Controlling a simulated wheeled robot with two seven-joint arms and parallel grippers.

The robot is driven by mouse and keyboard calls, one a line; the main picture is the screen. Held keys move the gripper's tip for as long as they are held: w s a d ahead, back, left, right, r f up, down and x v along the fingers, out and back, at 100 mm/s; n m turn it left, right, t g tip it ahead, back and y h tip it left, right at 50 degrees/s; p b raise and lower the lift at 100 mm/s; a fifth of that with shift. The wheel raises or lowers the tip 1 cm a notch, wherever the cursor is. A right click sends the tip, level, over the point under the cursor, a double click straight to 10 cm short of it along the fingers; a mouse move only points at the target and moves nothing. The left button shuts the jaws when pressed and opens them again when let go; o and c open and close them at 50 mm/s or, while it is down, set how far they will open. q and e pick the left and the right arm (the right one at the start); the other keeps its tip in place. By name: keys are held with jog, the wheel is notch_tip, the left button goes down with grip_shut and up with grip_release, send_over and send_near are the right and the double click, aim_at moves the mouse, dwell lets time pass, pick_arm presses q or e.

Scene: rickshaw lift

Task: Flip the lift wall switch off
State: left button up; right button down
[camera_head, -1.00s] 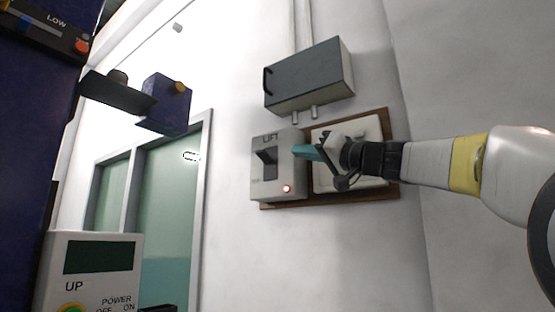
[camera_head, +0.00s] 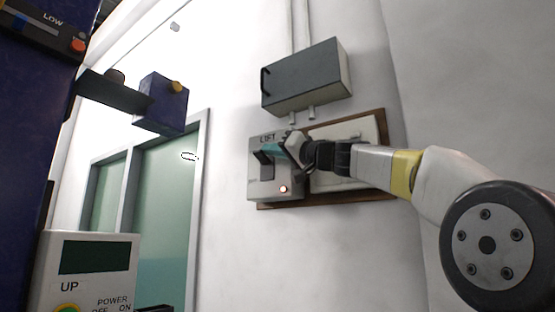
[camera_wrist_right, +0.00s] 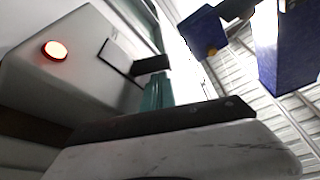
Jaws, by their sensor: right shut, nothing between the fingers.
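The lift wall switch is a grey box (camera_head: 262,190) marked LIFT, on a brown board on the wall. Its black lever (camera_head: 264,158) sticks out of a dark slot, and a red lamp (camera_head: 283,189) glows at its lower right. My right gripper (camera_head: 272,149) is shut and empty, its teal fingertips right beside the lever at its right. In the right wrist view the lever (camera_wrist_right: 152,64) is just beyond the teal fingertips (camera_wrist_right: 157,88), and the lit lamp (camera_wrist_right: 55,50) shows at upper left. I cannot tell whether fingertips and lever touch. My left gripper is out of view.
A grey cabinet (camera_head: 305,75) hangs above the switch, with a pale panel (camera_head: 345,132) beside it behind my right arm. At left are a dark blue machine with a blue box (camera_head: 164,103) and a control panel (camera_head: 88,262) marked UP.

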jog(key=shift+s+a+f+n, duration=0.1)
jog(key=shift+f+n, duration=0.05)
jog(key=shift+n, duration=0.65)
jog(key=n+g+y, duration=0.1)
jog(key=n, duration=0.2)
jog(key=f+n+g+y, duration=0.1)
jog(key=n, duration=0.2)
jog(key=f+n+g+y, duration=0.1)
jog(key=n, duration=0.2)
jog(key=shift+s+a+n+g, duration=0.25)
jog(key=shift+s+n+g, duration=0.05)
jog(key=shift+s, duration=0.05)
